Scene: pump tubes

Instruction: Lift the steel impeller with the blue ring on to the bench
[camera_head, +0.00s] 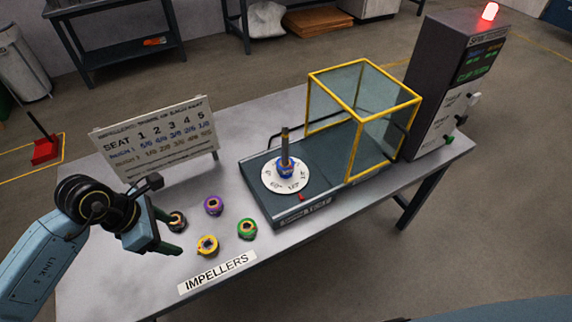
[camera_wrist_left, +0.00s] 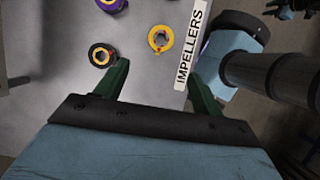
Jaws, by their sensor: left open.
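The impeller with the blue ring (camera_head: 285,168) sits around the upright spindle, above the white dial of the test stand (camera_head: 262,200), in the head view. The bench (camera_head: 120,285) is the grey table under it. My left gripper (camera_head: 178,236) is open and empty over the left part of the bench, well left of the blue-ringed impeller. In the left wrist view its green fingers (camera_wrist_left: 158,76) are apart, with bare bench between them. The blue-ringed impeller does not show in that view.
A sign (camera_head: 155,138) stands behind. A yellow-framed guard (camera_head: 362,120) and dark cabinet (camera_head: 440,85) stand right of the spindle. The bench's front left is clear.

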